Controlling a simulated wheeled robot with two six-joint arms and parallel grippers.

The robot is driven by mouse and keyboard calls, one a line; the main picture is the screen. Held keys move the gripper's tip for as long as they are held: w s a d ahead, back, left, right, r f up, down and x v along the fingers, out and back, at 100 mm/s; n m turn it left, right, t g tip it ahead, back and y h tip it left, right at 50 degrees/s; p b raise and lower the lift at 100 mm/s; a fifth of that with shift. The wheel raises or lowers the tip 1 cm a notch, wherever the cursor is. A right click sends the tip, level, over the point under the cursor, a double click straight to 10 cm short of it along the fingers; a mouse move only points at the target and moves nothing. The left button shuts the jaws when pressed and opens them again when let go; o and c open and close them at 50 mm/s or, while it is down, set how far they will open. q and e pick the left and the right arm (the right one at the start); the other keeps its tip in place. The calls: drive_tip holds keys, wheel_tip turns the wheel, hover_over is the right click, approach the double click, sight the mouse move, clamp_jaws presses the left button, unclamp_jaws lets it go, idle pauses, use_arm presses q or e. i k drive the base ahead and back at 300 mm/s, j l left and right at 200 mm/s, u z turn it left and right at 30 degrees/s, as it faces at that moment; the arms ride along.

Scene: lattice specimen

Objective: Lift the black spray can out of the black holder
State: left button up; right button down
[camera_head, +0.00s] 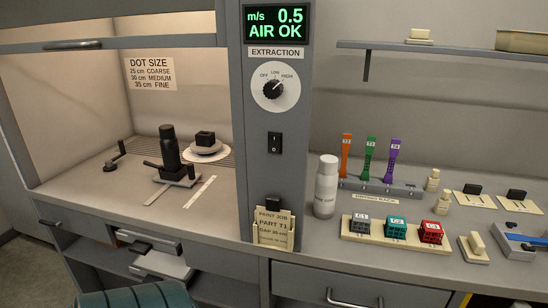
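The black spray can (168,147) stands upright in the extraction booth at the left. Its lower part is at the black holder (184,180), a low dark piece with a side arm on the booth floor; how deep it sits I cannot tell. No gripper is at the can. I make out neither my left nor my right gripper in this view.
Behind the can, a dark block (205,138) rests on a white round plate (206,151). A pillar (275,180) separates the booth from the right bench, where a white can (326,187), a drying rack (378,188) and a block tray (390,237) stand.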

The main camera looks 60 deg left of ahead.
sight(172, 160)
drive_tip(key=u, duration=2.45)
